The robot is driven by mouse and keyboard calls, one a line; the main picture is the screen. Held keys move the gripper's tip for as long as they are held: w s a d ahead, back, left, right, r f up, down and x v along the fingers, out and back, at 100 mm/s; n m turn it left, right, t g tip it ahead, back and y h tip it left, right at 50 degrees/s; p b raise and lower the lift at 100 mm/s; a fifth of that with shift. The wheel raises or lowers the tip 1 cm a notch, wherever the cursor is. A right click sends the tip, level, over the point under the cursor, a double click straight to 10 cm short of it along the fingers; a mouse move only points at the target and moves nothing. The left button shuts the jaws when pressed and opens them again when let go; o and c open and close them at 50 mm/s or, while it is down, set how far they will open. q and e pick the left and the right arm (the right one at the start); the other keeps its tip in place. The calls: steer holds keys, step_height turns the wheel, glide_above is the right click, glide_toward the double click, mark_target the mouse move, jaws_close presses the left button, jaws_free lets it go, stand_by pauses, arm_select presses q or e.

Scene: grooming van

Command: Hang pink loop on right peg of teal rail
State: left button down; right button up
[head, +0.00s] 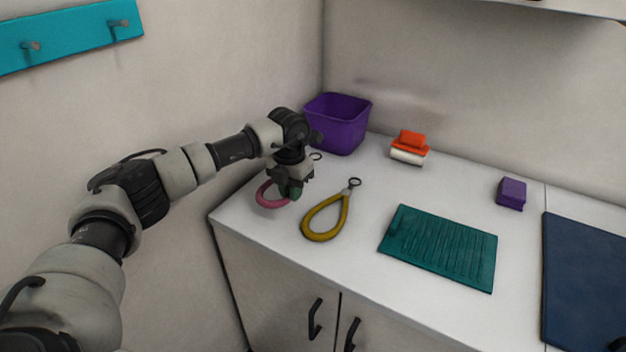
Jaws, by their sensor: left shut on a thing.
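The pink loop (268,199) is near the left end of the white counter, at my left gripper (290,190). My left gripper points down and is shut on the pink loop. The gripper hides part of the loop, and I cannot tell whether the loop touches the counter. The teal rail (72,28) is on the left wall, at the upper left. Two pegs show on it: the right peg (122,23) and another peg (33,46) to its left. Both visible pegs look bare.
A yellow loop (316,236) with a metal ring lies right of the gripper. A purple bin (338,123) stands behind it. A teal ribbed mat (440,247), orange-and-white brush (410,147), purple block (511,193) and navy mat (588,285) lie farther right. A shelf (560,8) overhangs the back.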

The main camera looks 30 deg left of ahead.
mark_target(290, 211)
arm_select(q)
steer(key=f, duration=0.1)
steer(key=f+p, duration=0.1)
steer(key=f, duration=0.1)
steer(key=shift+a+f, duration=0.2)
steer(key=shift+a, duration=0.15)
steer(key=shift+f, duration=0.3)
steer(key=shift+f, duration=0.2)
steer(key=c, duration=1.1)
jaws_free()
steer(key=r, duration=0.3)
steer(key=r+b, duration=0.1)
steer(key=r, duration=0.3)
steer(key=r+b, duration=0.1)
steer(key=r, duration=0.2)
steer(key=shift+w+a+r, duration=0.2)
steer(key=shift+a+r, duration=0.05)
steer(key=shift+r, duration=0.15)
